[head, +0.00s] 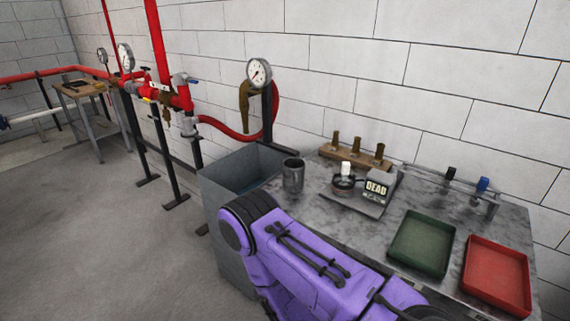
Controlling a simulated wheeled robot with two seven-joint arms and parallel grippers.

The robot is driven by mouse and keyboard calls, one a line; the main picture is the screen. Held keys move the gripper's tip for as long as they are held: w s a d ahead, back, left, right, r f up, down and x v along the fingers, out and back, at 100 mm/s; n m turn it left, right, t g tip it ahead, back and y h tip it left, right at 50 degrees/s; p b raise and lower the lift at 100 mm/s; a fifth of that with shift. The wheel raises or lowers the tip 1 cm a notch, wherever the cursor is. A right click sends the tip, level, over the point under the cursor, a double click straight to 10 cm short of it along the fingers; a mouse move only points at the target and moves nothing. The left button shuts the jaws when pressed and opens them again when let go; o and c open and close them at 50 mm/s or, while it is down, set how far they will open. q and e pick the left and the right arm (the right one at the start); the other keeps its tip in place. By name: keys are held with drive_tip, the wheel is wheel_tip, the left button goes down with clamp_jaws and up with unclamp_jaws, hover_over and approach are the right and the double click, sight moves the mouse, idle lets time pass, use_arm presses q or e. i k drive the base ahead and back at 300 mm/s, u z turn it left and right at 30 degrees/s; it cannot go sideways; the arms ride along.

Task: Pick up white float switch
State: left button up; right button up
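A small white upright piece (345,168), which looks like the white float switch, stands in a dark round cup (344,186). The cup sits on a grey plate (356,204) beside a small box with a display reading "DEAD" (376,189). This is on the grey workbench (310,222). My purple arm link crosses the front of the bench, nearer to me and below the cup in the picture. Neither gripper shows in the head view.
A grey metal cup (293,176) stands left of the plate. Behind is a wooden block with brass nozzles (355,154). A green tray (421,243) and a red tray (496,275) lie to the right. A grey open tank (224,195) stands left, near red pipes (158,45).

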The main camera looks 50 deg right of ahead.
sight(346, 166)
drive_tip(key=u, duration=0.1)
drive_tip(key=i, duration=1.9)
drive_tip(key=z, duration=2.75)
